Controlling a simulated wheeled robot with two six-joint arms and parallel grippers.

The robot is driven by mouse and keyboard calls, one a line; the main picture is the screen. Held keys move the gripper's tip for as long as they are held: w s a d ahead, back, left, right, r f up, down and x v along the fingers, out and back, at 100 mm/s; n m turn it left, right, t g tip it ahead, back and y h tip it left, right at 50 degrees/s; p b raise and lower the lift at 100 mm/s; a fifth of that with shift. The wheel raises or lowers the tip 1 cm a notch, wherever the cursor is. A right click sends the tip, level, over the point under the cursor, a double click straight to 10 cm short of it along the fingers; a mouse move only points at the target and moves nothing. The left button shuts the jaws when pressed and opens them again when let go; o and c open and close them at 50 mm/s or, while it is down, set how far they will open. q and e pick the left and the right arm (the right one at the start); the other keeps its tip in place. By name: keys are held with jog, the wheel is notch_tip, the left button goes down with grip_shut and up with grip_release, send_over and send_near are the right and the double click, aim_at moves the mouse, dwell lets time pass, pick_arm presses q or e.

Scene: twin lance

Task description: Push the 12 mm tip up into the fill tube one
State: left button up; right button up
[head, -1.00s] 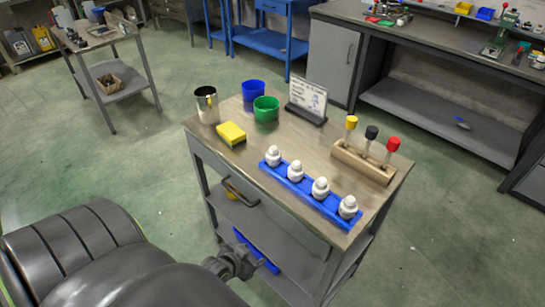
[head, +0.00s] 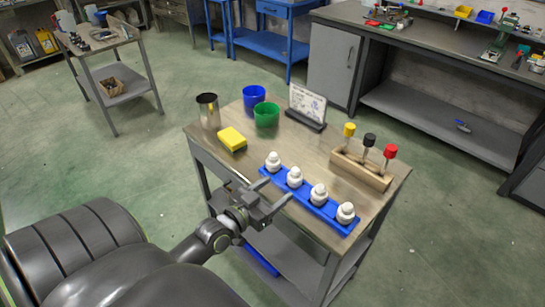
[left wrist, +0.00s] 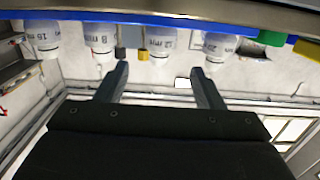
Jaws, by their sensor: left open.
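Several white rounded pieces stand in a row in a blue rack (head: 325,210) along the cart's front edge. One (head: 294,177) is second from the left. In the left wrist view white pieces with dark size markings hang below a blue strip (left wrist: 75,14); one piece (left wrist: 163,40) sits beyond the gap between my fingers. Its marking is hard to read, possibly 12. My left gripper (head: 277,196) is open and empty, fingers towards the rack's front. It also shows in the left wrist view (left wrist: 159,78). I cannot identify fill tube one. My right gripper is not in view.
The cart top (head: 250,165) also bears a wooden block (head: 362,169) with yellow, black and red-topped tools, a sign (head: 307,104), a yellow sponge (head: 232,139), a metal cup (head: 208,112), a blue cup (head: 254,97) and a green cup (head: 266,114).

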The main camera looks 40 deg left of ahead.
aim_at(296, 169)
pick_arm(q)
jog(key=w, duration=0.2)
jog(key=w+f+b, duration=0.1)
jog(key=w, duration=0.1)
jog(key=w+f, duration=0.1)
jog(key=w, duration=0.2)
jog(key=shift+d, duration=0.3)
jog(key=shift+w+f+b, duration=0.15)
jog(key=shift+w+b, duration=0.15)
jog(key=shift+w, duration=0.6)
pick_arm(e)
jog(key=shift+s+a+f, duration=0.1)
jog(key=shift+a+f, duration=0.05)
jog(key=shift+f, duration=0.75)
pick_arm(q)
jog(key=c, duration=1.1)
jog(key=shift+r+p, duration=2.4)
jog(key=shift+r, duration=0.1)
jog(key=shift+c, duration=0.2)
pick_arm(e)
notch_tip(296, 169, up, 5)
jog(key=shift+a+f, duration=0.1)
